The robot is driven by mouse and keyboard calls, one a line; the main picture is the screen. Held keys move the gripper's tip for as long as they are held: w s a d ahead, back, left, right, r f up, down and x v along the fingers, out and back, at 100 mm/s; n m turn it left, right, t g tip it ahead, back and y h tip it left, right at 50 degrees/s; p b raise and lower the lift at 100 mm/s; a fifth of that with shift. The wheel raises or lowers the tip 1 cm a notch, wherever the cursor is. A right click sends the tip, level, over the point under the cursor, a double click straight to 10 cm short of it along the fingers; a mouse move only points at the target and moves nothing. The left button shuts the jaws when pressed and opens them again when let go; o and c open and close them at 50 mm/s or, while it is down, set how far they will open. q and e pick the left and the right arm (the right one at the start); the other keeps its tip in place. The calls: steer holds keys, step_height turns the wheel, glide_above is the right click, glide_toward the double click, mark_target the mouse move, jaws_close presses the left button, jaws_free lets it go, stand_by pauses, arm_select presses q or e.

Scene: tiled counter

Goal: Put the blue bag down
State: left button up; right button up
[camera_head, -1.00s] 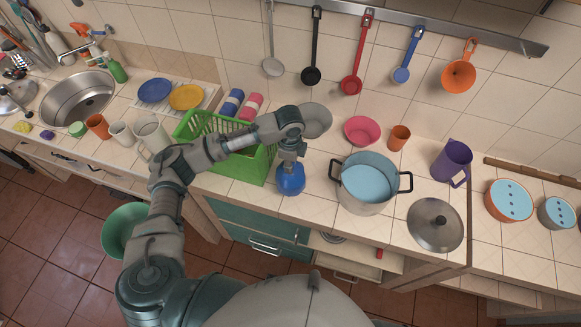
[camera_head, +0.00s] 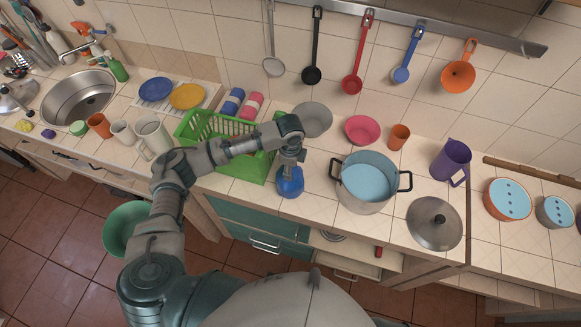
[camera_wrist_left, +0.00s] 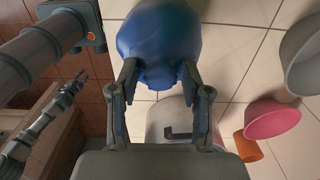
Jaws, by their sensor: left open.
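The blue bag (camera_head: 289,183), a rounded blue shape, is at the counter's front part, left of the pot, in the head view. It appears to rest on the tiles, but its contact with them is not clear. My left gripper (camera_head: 290,160) points down at its top. In the left wrist view, the blue bag (camera_wrist_left: 160,40) lies between the two spread fingers of the left gripper (camera_wrist_left: 159,75). Whether the fingers touch it is unclear. The right gripper does not show in the head view; a dark jointed part at the left of the wrist view may be it.
A pot (camera_head: 366,184) stands right of the bag, with its lid (camera_head: 434,223) farther right. A green basket (camera_head: 232,160) is left of it. A grey bowl (camera_head: 313,119) and a pink bowl (camera_head: 362,130) stand behind. The counter's front edge is close to the bag.

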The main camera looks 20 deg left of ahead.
arm_select(q)
step_height(320, 180, up, 12)
steer(key=b, duration=0.1)
stand_by(0.4)
steer(key=shift+a, duration=0.1)
